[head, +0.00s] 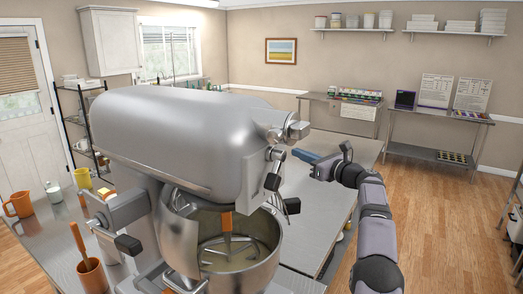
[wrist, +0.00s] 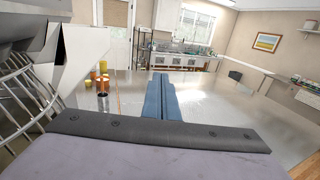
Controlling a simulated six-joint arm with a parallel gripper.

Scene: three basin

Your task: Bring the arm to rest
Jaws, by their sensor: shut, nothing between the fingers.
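My gripper (head: 300,155) is shut and empty, with its blue fingers pressed together. In the head view it hangs in the air over the metal worktable, just right of the mixer head, with the fingers pointing left. In the wrist view the shut fingers (wrist: 158,78) point away across the worktable with nothing between them. My arm rises from the lower right of the head view and bends at the wrist. The big grey stand mixer (head: 180,130) fills the middle left of the head view and hides part of the worktable.
The mixer's steel bowl (head: 185,235) is close to my arm's left; its wire guard (wrist: 25,90) shows in the wrist view. An orange jug (head: 20,204), a yellow mug (head: 84,178) and an orange utensil pot (head: 92,276) stand on the left worktable. The worktable (head: 325,215) below my gripper is clear.

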